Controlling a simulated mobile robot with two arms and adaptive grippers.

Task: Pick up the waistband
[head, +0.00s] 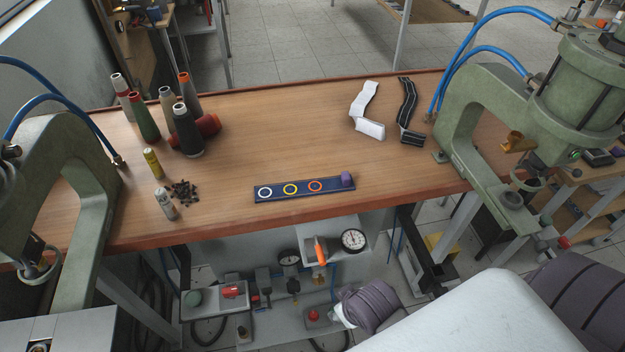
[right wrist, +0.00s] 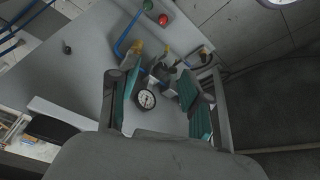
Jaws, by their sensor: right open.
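Two strips lie on the wooden table in the head view, near its back right. One is a white folded strip (head: 367,112); the other is a black strip with pale lines (head: 407,108), right beside it. I cannot tell for sure which one is the waistband. My right gripper (right wrist: 160,80) is open and empty in the right wrist view, with a teal pad on each finger. A round gauge shows beyond its fingers, and neither strip is in that view. I cannot make out either gripper in the head view.
Green presses stand at left (head: 92,185) and right (head: 462,130) with blue hoses. Thread cones (head: 186,132) stand at the back left, near small cans (head: 165,204). A blue strip with coloured rings (head: 290,190) lies at the front. A gauge (head: 353,239) sits below the table edge.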

